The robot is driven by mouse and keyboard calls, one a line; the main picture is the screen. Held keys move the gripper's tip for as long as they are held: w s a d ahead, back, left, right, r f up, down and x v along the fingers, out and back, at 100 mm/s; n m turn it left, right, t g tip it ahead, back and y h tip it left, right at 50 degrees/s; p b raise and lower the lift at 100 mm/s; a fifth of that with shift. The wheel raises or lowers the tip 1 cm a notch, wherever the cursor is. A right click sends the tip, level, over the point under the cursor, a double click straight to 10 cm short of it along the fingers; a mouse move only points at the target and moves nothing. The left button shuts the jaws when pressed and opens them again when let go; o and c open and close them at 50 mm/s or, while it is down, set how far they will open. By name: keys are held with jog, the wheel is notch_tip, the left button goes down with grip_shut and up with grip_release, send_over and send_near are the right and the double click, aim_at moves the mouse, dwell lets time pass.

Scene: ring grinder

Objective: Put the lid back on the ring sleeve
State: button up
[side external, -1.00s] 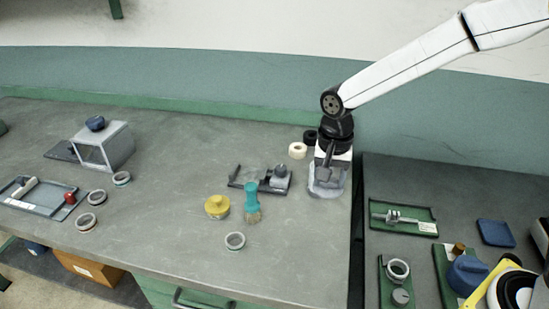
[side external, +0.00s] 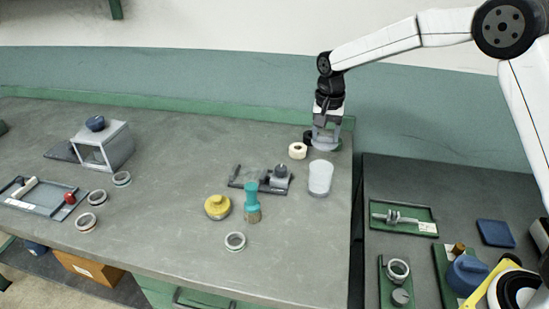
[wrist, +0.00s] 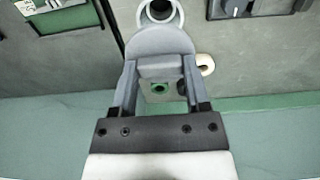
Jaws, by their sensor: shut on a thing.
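The ring sleeve (side external: 320,180) is a pale, upright cup-like cylinder near the right edge of the long bench. In the wrist view a white rim with a dark round opening (wrist: 143,15), which looks like the sleeve's top, shows at the top edge, partly cut off. My gripper (side external: 325,138) is above and behind the sleeve in the side view, apart from it. It is shut on a grey rounded lid (wrist: 160,40), held between the two fingers in the wrist view (wrist: 160,70). The lid hides the near part of the rim.
A cream roll (side external: 298,151) and a dark roll (side external: 308,137) stand close to my gripper. A dark fixture (side external: 250,182), a teal brush (side external: 251,195) and a yellow-lidded pot (side external: 217,206) are left of the sleeve. A gap separates the right bench with its green trays (side external: 420,228).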

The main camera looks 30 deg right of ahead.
jog(key=shift+f, duration=0.2)
notch_tip(320, 180, down, 6)
dwell(0.9)
jog(key=shift+f, duration=0.15)
dwell(2.1)
jog(key=o, duration=1.3)
jog(key=shift+r, duration=3.5)
